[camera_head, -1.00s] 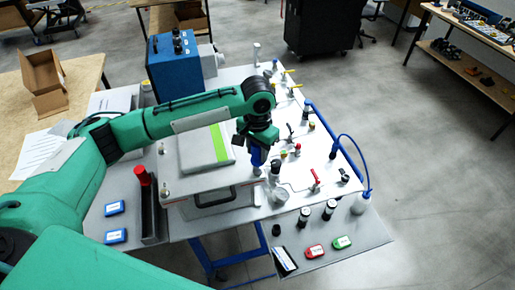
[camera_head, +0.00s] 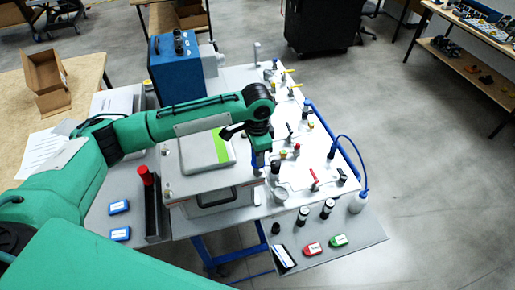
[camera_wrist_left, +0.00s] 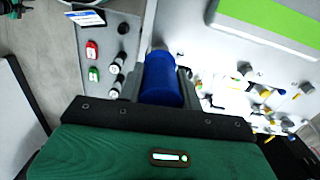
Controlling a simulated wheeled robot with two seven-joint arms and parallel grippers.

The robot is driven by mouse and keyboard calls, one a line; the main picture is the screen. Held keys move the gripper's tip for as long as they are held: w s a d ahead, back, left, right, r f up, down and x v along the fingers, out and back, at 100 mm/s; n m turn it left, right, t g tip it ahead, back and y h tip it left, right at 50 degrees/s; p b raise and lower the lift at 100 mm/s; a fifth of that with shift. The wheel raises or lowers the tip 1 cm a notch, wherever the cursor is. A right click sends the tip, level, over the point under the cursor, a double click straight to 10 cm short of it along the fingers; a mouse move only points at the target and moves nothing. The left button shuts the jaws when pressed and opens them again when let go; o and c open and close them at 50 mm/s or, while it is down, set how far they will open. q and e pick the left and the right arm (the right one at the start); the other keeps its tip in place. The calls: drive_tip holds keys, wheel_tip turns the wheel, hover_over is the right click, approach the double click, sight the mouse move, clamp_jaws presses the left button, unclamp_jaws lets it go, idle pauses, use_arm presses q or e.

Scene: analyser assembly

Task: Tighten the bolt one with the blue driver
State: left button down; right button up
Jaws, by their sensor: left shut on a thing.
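My left gripper (camera_head: 257,146) hangs over the front right corner of the white box with the grey and green lid panel (camera_head: 205,152). It is shut on the blue driver (camera_head: 257,160), which points down at that corner. In the left wrist view the blue driver handle (camera_wrist_left: 161,80) sits between the two fingers. The driver's tip and the bolt below it are hidden, so I cannot tell whether they touch. A red-handled driver (camera_head: 146,175) stands in a dark holder at the left. My right gripper is not in view.
Valves and fittings with red and yellow handles (camera_head: 314,181) crowd the panel right of the gripper. A blue unit (camera_head: 178,70) stands at the back.

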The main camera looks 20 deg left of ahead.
use_arm(q)
drive_tip(key=m+p, duration=0.1)
drive_tip(key=m, duration=0.3)
drive_tip(key=shift+w+r+p, duration=0.1)
drive_tip(key=shift+r+p, duration=0.1)
drive_tip(key=shift+p, duration=0.1)
drive_tip(key=m+p, duration=0.1)
drive_tip(key=m, duration=0.2)
drive_tip(key=shift+m, duration=0.9)
drive_tip(key=m, duration=0.3)
drive_tip(key=shift+f, duration=0.15)
drive_tip(key=c, duration=1.1)
unclamp_jaws()
drive_tip(key=shift+o, duration=0.2)
drive_tip(key=shift+d, duration=0.1)
